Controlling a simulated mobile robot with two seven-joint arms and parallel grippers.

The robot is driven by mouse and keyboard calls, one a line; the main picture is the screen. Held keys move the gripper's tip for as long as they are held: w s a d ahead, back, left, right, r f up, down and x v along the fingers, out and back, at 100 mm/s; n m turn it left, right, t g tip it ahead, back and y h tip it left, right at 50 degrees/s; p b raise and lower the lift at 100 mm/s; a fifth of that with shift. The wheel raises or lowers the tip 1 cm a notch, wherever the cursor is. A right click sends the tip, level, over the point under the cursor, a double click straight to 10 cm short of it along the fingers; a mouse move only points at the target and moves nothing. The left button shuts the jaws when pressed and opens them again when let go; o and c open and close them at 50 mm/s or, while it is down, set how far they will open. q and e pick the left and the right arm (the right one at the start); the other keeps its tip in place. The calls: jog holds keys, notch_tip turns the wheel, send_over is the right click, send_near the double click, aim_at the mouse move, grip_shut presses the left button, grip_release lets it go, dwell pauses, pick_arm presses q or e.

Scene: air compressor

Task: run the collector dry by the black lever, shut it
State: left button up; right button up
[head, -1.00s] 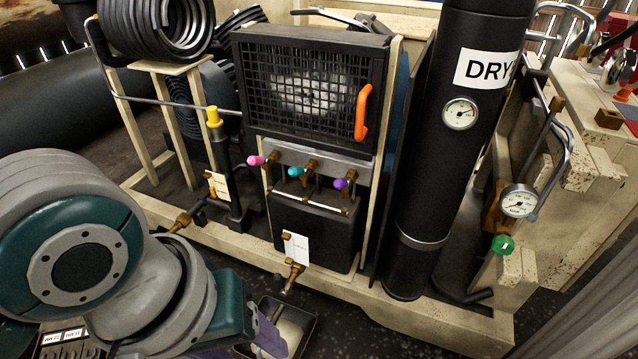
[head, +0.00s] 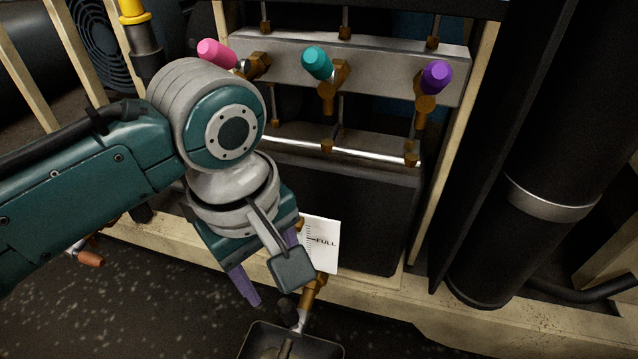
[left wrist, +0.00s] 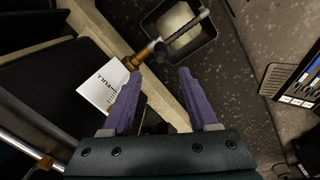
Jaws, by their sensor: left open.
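The collector (head: 350,215) is a black box under the manifold, with a white gauge card (head: 320,243) reading FULL; the card also shows in the left wrist view (left wrist: 103,87). Below it a brass drain valve (head: 314,290) points down over a tray (head: 330,350). A small dark knob, apparently the black lever (head: 287,307), sits beside the valve. My left gripper (head: 262,290) is open, with purple fingers just left of the valve; one finger is mostly hidden. In the left wrist view the valve (left wrist: 138,56) lies beyond the open, empty fingers (left wrist: 160,85). The lever's angle is unclear.
Pink (head: 216,54), teal (head: 317,63) and purple (head: 437,76) handled valves line the manifold above. A black cylinder (head: 545,150) stands right. A cream frame rail (head: 450,325) runs under the collector. The tray holds something pale (left wrist: 178,25).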

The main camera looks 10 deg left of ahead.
aim_at(284, 303)
pick_arm(q)
jog(key=f+b, duration=0.2)
jog(key=f, duration=0.1)
jog(key=f+b, duration=0.2)
jog(key=f, duration=0.1)
jog(key=d+f+b, duration=0.1)
jog(key=f+b, duration=0.2)
jog(key=shift+w, duration=0.15)
jog(key=shift+a, duration=0.1)
grip_shut()
dwell(1.0)
